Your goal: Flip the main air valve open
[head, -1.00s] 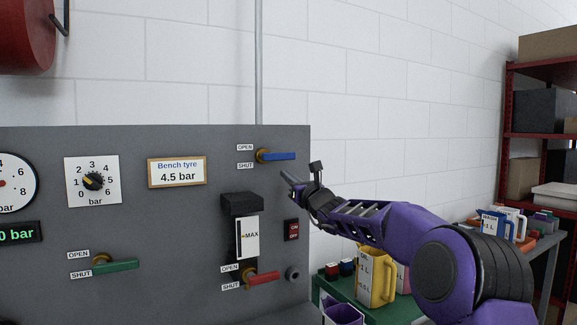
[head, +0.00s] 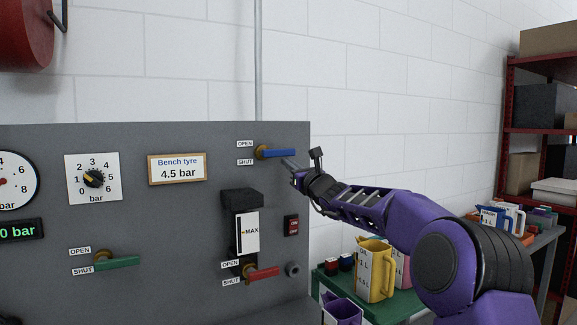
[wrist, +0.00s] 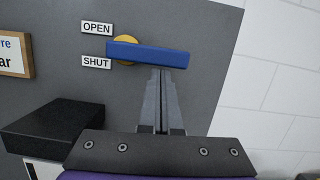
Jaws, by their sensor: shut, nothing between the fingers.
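A valve with a blue lever (head: 279,153) and a brass hub is on the upper right of the grey panel. An OPEN label is above its left side and a SHUT label below. The lever points right, nearly level, tilted slightly down in the wrist view (wrist: 150,54). My gripper (head: 285,161) is shut and empty just under the lever's outer half. In the wrist view the fingertips (wrist: 161,70) meet the lever's lower edge; I cannot tell if they touch it.
Other valves have a green lever (head: 118,263) and a red lever (head: 264,273). A black block (head: 241,198) and red switch (head: 291,226) sit below the blue lever. A yellow jug (head: 371,270) stands at the right. Bare wall lies right of the panel.

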